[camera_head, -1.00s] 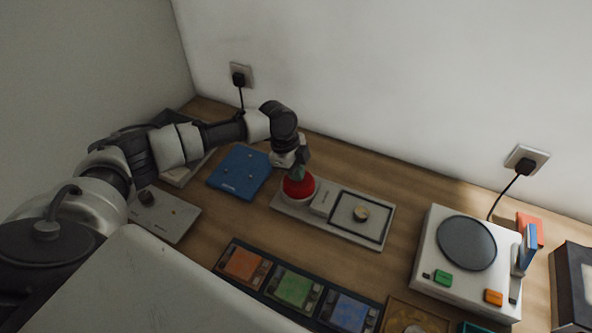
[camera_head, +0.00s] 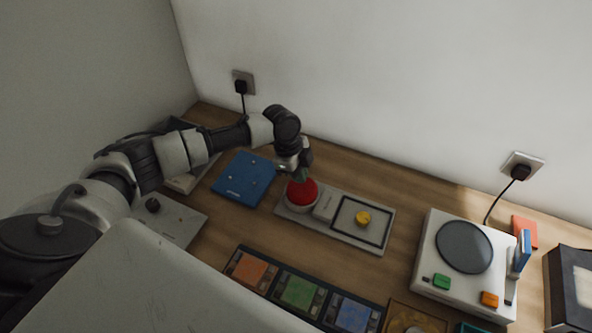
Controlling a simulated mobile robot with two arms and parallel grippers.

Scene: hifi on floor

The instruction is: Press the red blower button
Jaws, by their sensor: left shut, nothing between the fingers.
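The red blower button (camera_head: 302,192) is a red dome in a white ring at the left end of a pale grey panel (camera_head: 332,235). My left gripper (camera_head: 301,175) is shut and points down at the top of the dome. Its fingertips are at or very near the dome's top; I cannot tell for sure whether they touch. A yellow round piece (camera_head: 363,218) sits inside the black square frame on the same panel. My right gripper is not in view.
A blue board (camera_head: 244,179) lies left of the panel. A white device with a dark disc (camera_head: 464,247) and green and orange buttons stands at right. A tray of coloured cards (camera_head: 299,293) lies in front. Wall sockets are behind. Bare wood surrounds the panel.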

